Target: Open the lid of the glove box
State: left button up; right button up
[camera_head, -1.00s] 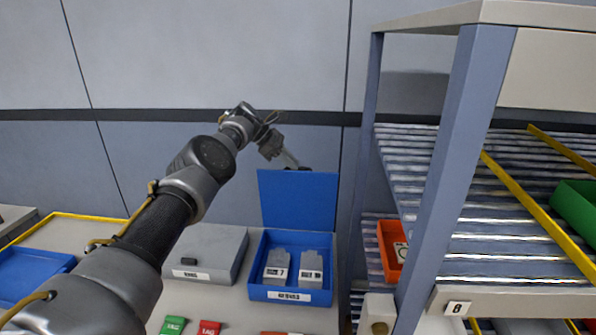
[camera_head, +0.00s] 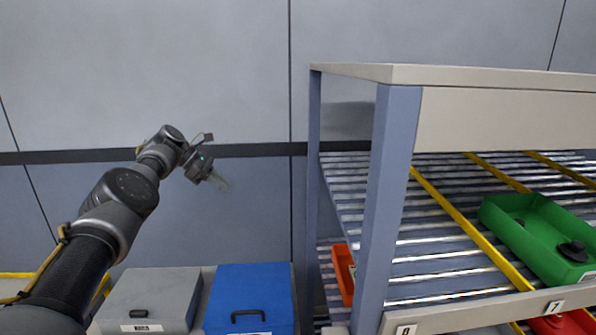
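The blue glove box (camera_head: 249,284) is at the bottom of the head view, left of the rack. Its blue lid lies down over the box, with a dark handle (camera_head: 248,316) near the front edge. The box's inside and its gloves are hidden. My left gripper (camera_head: 219,182) is raised in front of the wall, above and a little left of the box, apart from the lid. Its fingers are faint and small, so I cannot tell whether they are open or shut. Nothing shows held in them. My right gripper is out of view.
A closed grey box (camera_head: 155,298) stands left of the blue one. A steel rack (camera_head: 389,205) rises close on the right, with a green bin (camera_head: 540,236) on its shelf and an orange bin (camera_head: 343,272) lower down. The space above both boxes is free.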

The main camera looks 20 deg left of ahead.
aim_at(247, 296)
jog(key=k, duration=1)
